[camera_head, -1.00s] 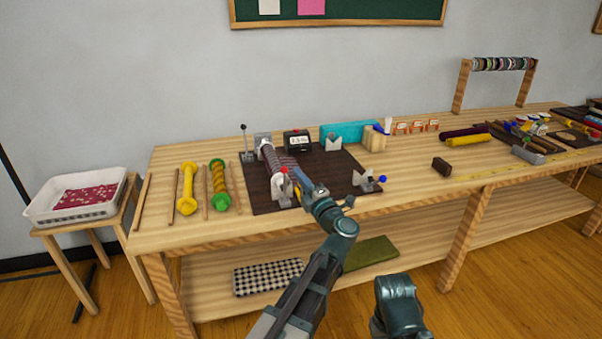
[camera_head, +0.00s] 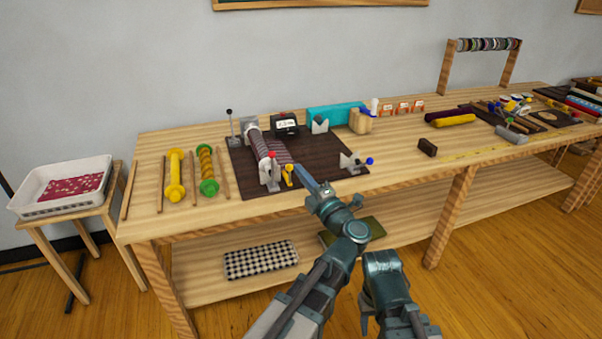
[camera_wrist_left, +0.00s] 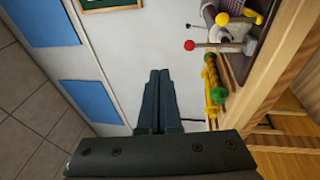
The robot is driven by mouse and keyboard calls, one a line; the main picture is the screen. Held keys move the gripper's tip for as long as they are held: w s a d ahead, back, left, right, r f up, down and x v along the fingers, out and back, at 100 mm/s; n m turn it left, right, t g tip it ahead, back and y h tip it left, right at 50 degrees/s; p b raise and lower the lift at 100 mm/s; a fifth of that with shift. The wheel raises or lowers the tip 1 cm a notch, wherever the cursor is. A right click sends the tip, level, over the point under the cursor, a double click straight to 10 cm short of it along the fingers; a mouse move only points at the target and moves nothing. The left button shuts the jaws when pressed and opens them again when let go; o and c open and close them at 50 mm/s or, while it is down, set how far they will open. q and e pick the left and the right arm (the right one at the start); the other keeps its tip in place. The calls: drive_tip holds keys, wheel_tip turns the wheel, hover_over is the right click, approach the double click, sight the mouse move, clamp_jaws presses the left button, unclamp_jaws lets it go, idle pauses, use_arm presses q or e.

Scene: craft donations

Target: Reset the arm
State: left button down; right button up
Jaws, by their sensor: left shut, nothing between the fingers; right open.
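My left gripper (camera_head: 300,170) is at the front edge of the dark mat on the workbench, just right of the clamped striped roll, in the head view. In the left wrist view its two fingers (camera_wrist_left: 158,75) lie together, shut, with nothing between them. The wrist view is tilted and shows the wall past the fingertips. My right arm shows at the bottom of the head view, low in front of the bench; its fingers are not visible.
The dark mat (camera_head: 315,182) carries the striped roll (camera_head: 265,150) in a clamp stand and a second stand (camera_head: 353,163). Yellow (camera_head: 175,177) and green-ended (camera_head: 207,170) rollers lie to the left. A white tray (camera_head: 100,165) stands left of the bench. Open floor lies in front.

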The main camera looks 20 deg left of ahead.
use_arm(q)
drive_tip(key=w+d+m+t+h, duration=0.6)
drive_tip(key=d+m+h, duration=0.3)
drive_tip(key=m+h, duration=0.35)
drive_tip(key=s+d+f+m+g+h, duration=0.2)
drive_tip(key=d+f+m+g+h, duration=0.4)
drive_tip(key=f+m, duration=0.45)
drive_tip(key=s+a+f+m+g, duration=0.45)
drive_tip(key=s+f+g, duration=0.2)
drive_tip(key=f, duration=0.25)
drive_tip(key=s+a+f+g+y, duration=0.2)
drive_tip(key=s+a+f+g, duration=0.1)
drive_tip(key=s+a, duration=0.3)
drive_tip(key=s+a+f+g+y, duration=0.2)
drive_tip(key=s+a+f+g, duration=0.15)
drive_tip(key=s, duration=0.35)
drive_tip(key=s+d+m+g+y, duration=0.1)
drive_tip(key=s+d+m, duration=0.15)
drive_tip(key=d, duration=0.35)
drive_tip(key=s+d+m+g+y, duration=0.1)
drive_tip(key=s+d+m, duration=0.1)
drive_tip(key=s+d, duration=0.25)
wheel_tip(320, 180, up, 16)
drive_tip(key=p, duration=1.5)
drive_tip(key=shift+w+d+f+n+t, duration=0.2)
drive_tip(key=shift+w+f+n+t, duration=0.05)
drive_tip(key=shift+w+n+t, duration=0.1)
